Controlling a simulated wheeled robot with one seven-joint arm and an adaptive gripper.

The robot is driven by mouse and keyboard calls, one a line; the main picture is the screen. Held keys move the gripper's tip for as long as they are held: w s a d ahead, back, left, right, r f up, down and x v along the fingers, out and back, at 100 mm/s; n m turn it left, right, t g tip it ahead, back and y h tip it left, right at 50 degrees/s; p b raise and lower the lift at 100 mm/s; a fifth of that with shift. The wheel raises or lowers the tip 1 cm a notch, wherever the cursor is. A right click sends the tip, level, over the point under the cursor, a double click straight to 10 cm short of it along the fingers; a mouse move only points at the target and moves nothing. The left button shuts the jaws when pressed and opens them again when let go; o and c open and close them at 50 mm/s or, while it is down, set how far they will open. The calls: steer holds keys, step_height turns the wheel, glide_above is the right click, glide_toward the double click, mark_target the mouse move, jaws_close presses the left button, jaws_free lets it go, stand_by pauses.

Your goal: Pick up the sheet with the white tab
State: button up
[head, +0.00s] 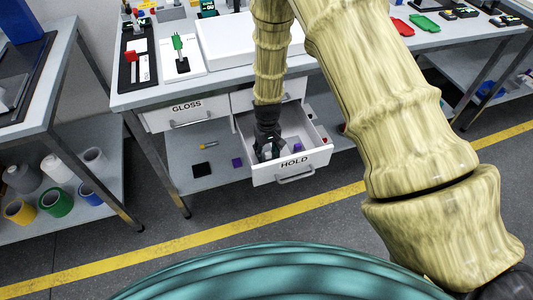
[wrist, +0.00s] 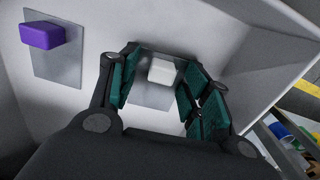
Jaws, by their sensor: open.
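The sheet with the white tab lies flat on the floor of the open HOLD drawer. In the wrist view its white tab (wrist: 161,70) stands up between my gripper's fingers, and its grey sheet (wrist: 152,96) shows below the tab. My gripper (wrist: 158,90) is open, with teal pads on both sides of the tab and a visible gap to it. In the head view my gripper (head: 268,150) is down inside the HOLD drawer (head: 290,170) and hides most of that sheet.
A second sheet with a purple tab (wrist: 42,35) lies in the drawer, to the left in the wrist view. The drawer wall (wrist: 262,85) rises close on the right of my gripper. The GLOSS drawer (head: 187,112) is shut. The table (head: 135,98) stands above.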

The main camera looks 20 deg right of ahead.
steer(key=shift+c, duration=0.4)
steer(key=c, duration=0.8)
steer(key=shift+c, duration=0.2)
